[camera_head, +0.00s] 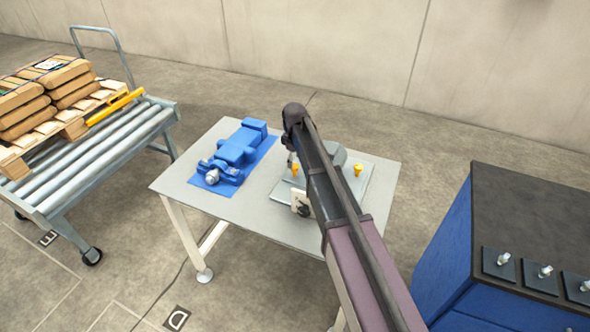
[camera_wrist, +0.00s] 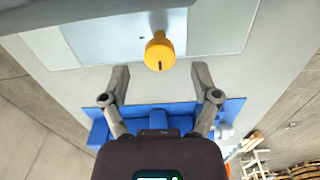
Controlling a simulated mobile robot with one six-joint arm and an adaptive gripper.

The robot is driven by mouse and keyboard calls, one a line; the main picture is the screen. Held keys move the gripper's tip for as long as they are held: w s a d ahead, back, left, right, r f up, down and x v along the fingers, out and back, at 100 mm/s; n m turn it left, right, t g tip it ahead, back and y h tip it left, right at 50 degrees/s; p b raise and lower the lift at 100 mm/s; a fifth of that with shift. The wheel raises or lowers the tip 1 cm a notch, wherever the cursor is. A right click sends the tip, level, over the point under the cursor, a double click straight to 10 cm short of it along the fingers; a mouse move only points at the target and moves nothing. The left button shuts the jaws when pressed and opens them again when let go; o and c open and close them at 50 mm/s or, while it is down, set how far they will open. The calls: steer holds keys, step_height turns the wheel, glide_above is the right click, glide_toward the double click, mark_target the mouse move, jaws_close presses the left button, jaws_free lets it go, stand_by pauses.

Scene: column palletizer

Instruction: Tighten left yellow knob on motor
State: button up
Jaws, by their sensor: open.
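The left yellow knob (camera_head: 295,169) stands on the light plate (camera_head: 374,187) on the table, beside the grey motor (camera_head: 339,154). A second yellow knob (camera_head: 358,170) stands to the right of the motor. My arm hides part of the motor and plate. In the wrist view, one yellow knob (camera_wrist: 158,54), apparently the left one, lies just beyond and between my fingertips. My gripper (camera_wrist: 160,72) is open and empty, with its fingers spread wider than the knob. In the head view my gripper is small and mostly hidden near the left knob.
A blue pump-like unit (camera_head: 238,150) lies on a blue mat (camera_head: 205,184) on the table's left (camera_head: 170,182). A white block with a dark round face (camera_head: 301,204) sits in front of the plate. A roller cart (camera_head: 105,150) with a loaded pallet stands left; a blue cabinet (camera_head: 445,250) stands right.

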mark_target(294, 171)
steer(key=shift+f+b, duration=0.9)
steer(key=shift+f, duration=0.3)
jaws_close()
